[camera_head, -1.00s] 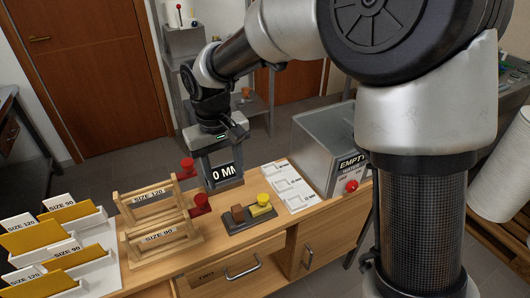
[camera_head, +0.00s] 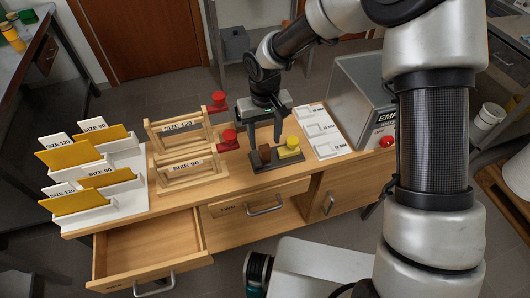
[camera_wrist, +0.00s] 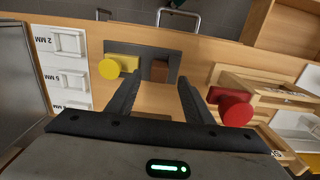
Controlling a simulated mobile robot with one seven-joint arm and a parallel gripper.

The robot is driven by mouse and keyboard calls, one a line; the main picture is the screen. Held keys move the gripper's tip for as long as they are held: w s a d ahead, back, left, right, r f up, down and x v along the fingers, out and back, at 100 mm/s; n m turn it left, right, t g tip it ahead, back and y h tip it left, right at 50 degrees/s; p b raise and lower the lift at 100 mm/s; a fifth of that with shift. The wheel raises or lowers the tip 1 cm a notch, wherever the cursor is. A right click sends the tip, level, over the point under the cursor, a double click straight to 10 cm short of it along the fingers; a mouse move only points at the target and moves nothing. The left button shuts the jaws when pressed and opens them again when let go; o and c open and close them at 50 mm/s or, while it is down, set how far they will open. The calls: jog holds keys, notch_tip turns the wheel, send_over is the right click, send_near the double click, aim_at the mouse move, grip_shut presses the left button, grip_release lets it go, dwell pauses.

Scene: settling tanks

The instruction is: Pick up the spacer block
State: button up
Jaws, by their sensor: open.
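My gripper (camera_head: 265,132) points down above the bench. Its two dark fingers stand apart with nothing between them in the wrist view (camera_wrist: 157,82). Ahead of the fingertips is a dark grey fixture (camera_head: 262,165) holding a brown block (camera_head: 265,153) and a yellow block with a round yellow knob (camera_head: 291,145). The brown block (camera_wrist: 160,71) lies ahead, between the finger lines, in the wrist view. A white slotted holder (camera_head: 322,130) carries millimetre labels, including 2 MM; white pieces seem to sit in its slots. I cannot tell which piece is the spacer block.
A grey box (camera_head: 358,92) with a red button stands right of the white holder. An open drawer (camera_head: 150,245) projects from the bench front.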

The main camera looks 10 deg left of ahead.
aim_at(265, 149)
jog(key=shift+f+p, duration=0.3)
jog(key=shift+f, duration=2.5)
jog(key=shift+c, duration=0.4)
jog(key=c, duration=1.1)
